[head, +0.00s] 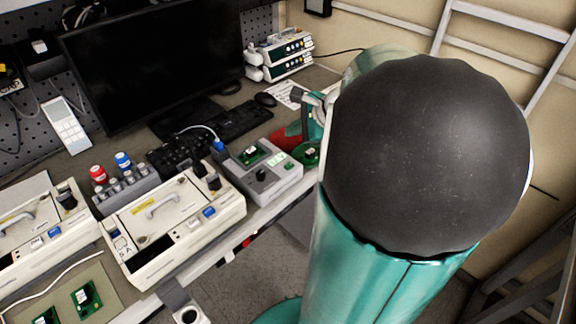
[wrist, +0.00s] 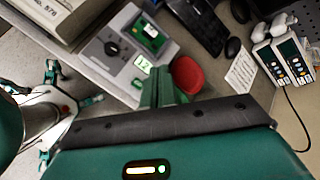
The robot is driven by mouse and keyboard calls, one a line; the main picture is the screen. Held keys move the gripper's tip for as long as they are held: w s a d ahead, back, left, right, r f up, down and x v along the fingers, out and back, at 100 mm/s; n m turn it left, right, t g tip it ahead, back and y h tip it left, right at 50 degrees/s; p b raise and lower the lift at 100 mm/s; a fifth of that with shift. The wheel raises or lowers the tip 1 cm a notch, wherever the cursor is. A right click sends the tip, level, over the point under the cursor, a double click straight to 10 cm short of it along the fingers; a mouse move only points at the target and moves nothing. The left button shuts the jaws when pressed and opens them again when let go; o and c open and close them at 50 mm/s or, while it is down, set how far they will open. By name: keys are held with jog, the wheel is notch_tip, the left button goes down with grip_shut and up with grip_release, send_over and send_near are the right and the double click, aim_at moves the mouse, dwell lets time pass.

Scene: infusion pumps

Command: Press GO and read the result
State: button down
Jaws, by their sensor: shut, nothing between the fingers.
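A grey tester box (head: 262,170) stands at the bench's front edge, with a dark knob (head: 262,174), a lit green display (head: 278,160) and a green circuit board (head: 252,152) on top. In the wrist view the tester (wrist: 118,50) is at the upper left, and its display (wrist: 143,64) shows small digits, perhaps 12, seen tilted. My gripper (wrist: 158,80) is shut and empty, with its green fingers beside the tester's display end. I cannot tell whether they touch it. I cannot make out a GO button; the fingers may hide it. My arm covers much of the head view's right side.
A red dish (wrist: 187,75) lies close beside my fingers. A keyboard (head: 210,135), a monitor (head: 155,60) and stacked infusion pumps (head: 280,55) are behind. A paper sheet (wrist: 242,70) lies near the pumps.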

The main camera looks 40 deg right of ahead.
send_over(293, 168)
jog(key=shift+f, duration=4.4)
jog(key=shift+f, duration=0.45)
jog(key=shift+f, duration=0.4)
jog(key=shift+r, duration=0.85)
jog(key=shift+r, duration=2.5)
